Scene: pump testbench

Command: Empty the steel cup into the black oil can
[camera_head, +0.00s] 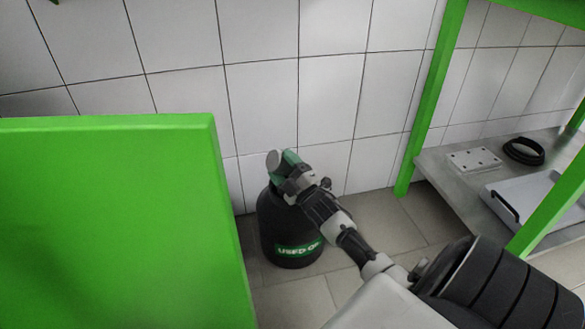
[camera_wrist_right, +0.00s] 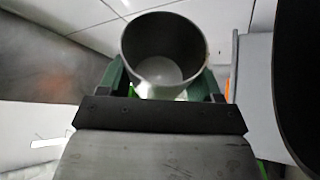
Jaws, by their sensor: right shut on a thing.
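The black oil can (camera_head: 287,228) with a green "USED OIL" label stands on the floor against the tiled wall in the head view. My right gripper (camera_head: 284,163) is over the can's top and hides its opening. The gripper is shut on the steel cup, whose grey round end (camera_head: 273,160) shows at the fingers. In the right wrist view the steel cup (camera_wrist_right: 165,50) sits between the green fingers of my right gripper (camera_wrist_right: 165,85); I look into its mouth and see a pale bottom. The cup looks tilted over the can. My left gripper is not in view.
A large green panel (camera_head: 110,215) stands close on the left of the can. On the right, a green-framed metal shelf (camera_head: 445,178) holds a perforated plate (camera_head: 475,159), a black coiled ring (camera_head: 524,151) and a white tray (camera_head: 530,200). Floor between is clear.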

